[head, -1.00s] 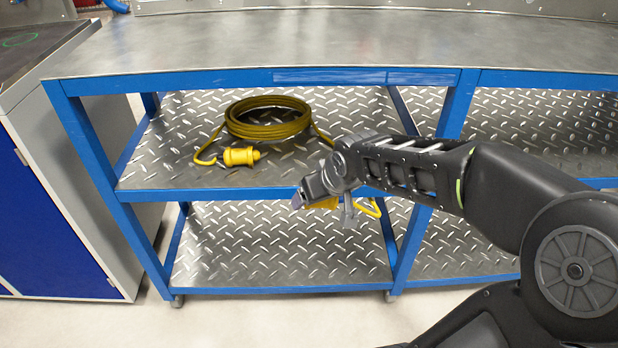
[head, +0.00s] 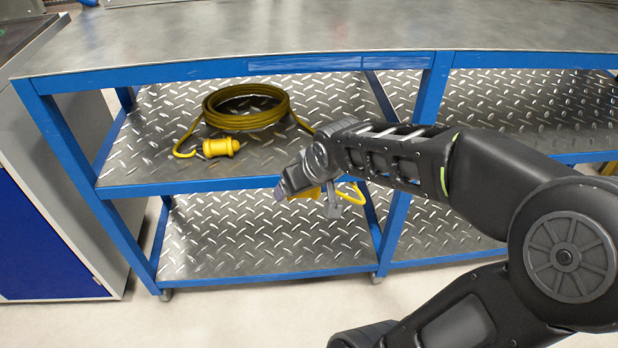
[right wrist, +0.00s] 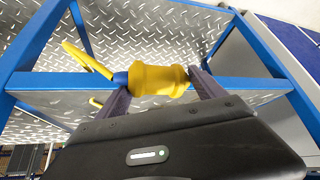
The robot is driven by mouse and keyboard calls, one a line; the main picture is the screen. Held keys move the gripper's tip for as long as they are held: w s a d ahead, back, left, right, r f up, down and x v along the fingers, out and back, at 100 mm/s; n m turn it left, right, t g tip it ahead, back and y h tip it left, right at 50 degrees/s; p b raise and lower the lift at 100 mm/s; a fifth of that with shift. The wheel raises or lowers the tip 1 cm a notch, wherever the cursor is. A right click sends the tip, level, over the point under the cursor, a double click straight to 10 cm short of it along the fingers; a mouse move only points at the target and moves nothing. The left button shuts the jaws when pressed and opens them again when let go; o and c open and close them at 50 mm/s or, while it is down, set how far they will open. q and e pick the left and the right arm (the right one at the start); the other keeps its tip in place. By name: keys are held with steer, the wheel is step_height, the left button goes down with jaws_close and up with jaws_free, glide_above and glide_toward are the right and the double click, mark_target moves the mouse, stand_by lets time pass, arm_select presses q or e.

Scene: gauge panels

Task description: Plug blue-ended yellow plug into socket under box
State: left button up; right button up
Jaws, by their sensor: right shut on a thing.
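My right gripper (head: 296,190) is in front of the shelf's middle edge and shut on a yellow plug (head: 308,192). In the right wrist view the plug (right wrist: 158,80) lies crosswise between the two fingers (right wrist: 160,92). Its left end is blue, and a yellow cable leads off from that end. In the head view the arm and gripper hide most of this plug. Another yellow connector (head: 221,147) lies on the middle shelf to the left, at the end of a coiled yellow cable (head: 248,112). The box and socket are not in view. My left gripper is not in view.
A blue-framed bench has a bare metal top (head: 300,38), a tread-plate middle shelf (head: 150,160) and a tread-plate lower shelf (head: 260,240). A blue upright (head: 428,95) stands right of the coil. A grey and blue cabinet (head: 45,240) stands at the left.

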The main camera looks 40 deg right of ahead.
steer(key=w+a+r+n+p, duration=0.1)
steer(key=w+a+r+p, duration=0.5)
steer(key=a+r+p, duration=0.3)
steer(key=w+a+r+n+y+p, duration=0.1)
steer(key=w+a+r+p, duration=0.6)
steer(key=r+p, duration=0.5)
steer(key=shift+w+a+n+y+p, duration=0.15)
steer(key=shift+a+n+y+p, duration=0.35)
steer(key=shift+a, duration=0.7)
steer(key=shift+r, duration=0.1)
